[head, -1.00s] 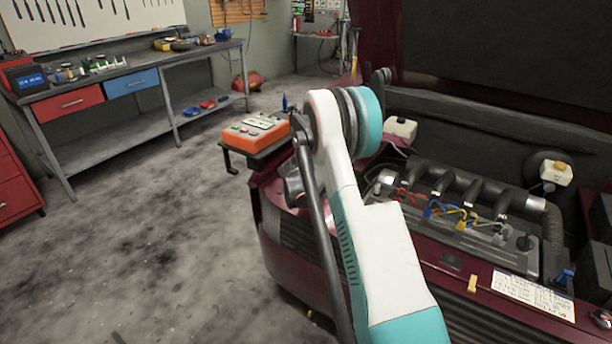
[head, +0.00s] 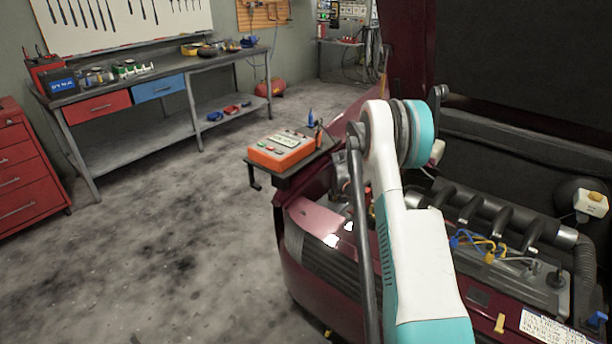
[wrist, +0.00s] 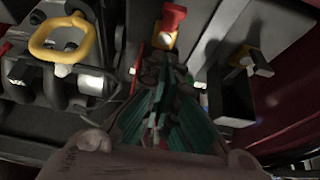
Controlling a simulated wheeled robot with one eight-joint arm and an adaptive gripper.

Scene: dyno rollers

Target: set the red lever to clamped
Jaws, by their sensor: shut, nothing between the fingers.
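In the wrist view a red lever (wrist: 173,17) stands at the top centre, with a yellow and white part at its foot. My gripper (wrist: 158,68), with teal and dark fingers, is below it in the picture. The fingers are shut and empty, and their tips appear just short of the lever's foot. I cannot tell whether they touch it. The wrist view is dark, and the lever's exact setting cannot be read. In the head view my white and teal arm hides the gripper, and I cannot make out the lever there.
A yellow loop handle (wrist: 66,38) stands left of my gripper, and a dark open box (wrist: 232,98) is at right. In the head view the engine (head: 500,215) lies right of my arm. An orange box (head: 281,150) sits on a small shelf. The floor at left is clear.

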